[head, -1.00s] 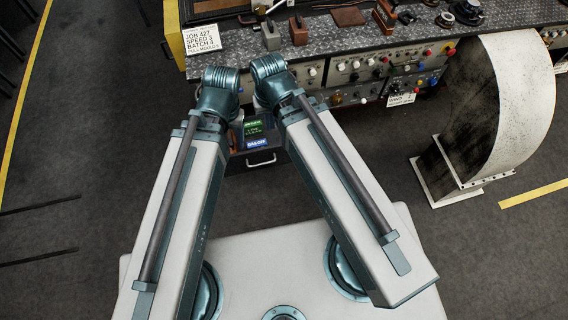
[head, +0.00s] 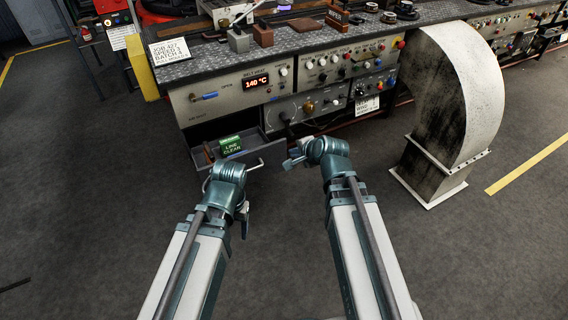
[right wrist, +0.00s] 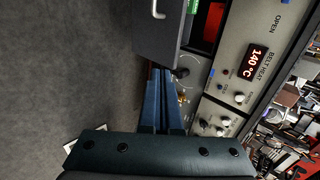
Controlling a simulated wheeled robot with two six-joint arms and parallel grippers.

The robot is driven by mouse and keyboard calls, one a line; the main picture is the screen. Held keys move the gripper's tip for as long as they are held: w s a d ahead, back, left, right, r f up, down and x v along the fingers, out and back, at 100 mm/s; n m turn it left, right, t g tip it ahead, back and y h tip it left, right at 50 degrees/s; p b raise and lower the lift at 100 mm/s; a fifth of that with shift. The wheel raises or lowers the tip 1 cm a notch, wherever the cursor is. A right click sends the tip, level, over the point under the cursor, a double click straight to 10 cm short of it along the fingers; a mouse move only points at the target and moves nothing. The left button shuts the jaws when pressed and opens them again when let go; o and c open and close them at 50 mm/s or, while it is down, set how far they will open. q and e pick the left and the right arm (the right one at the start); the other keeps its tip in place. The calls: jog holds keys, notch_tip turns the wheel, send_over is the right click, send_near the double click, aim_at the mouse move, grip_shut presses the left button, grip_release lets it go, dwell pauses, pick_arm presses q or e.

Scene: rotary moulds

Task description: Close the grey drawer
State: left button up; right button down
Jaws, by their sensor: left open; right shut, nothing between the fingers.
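The grey drawer (head: 267,150) stands pulled out below the left end of the bench, with its bar handle (head: 256,165) at the front. A green "LINE CLEAR" card (head: 230,145) is inside it. In the right wrist view the drawer front (right wrist: 160,40) and handle (right wrist: 158,10) are at the top. My right gripper (head: 291,163) is shut and empty, just right of the drawer and apart from its handle; its blue fingers (right wrist: 164,98) show in the right wrist view. My left gripper (head: 244,222) is open, low in front of the drawer, partly hidden by its wrist.
The bench's control panels (head: 325,75) with knobs and a 140 °C display (head: 257,83) rise above the drawer. A curved metal chute (head: 450,120) stands on the floor at right. The floor in front of the drawer is clear apart from my arms.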

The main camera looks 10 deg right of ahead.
jog(key=b, duration=0.7)
send_near(275, 145)
jog(key=x, duration=0.5)
jog(key=shift+s+f, duration=0.1)
jog(key=shift+f, duration=0.45)
jog(key=shift+w+a, duration=0.15)
jog(key=shift+w, duration=0.3)
jog(key=shift+w, duration=0.1)
jog(key=w+a, duration=0.3)
jog(key=w, duration=0.7)
jog(key=w+a, duration=0.3)
jog(key=w, duration=0.8)
jog(key=shift+a, duration=0.4)
jog(key=shift+w+r, duration=0.15)
jog(key=shift+w, duration=0.05)
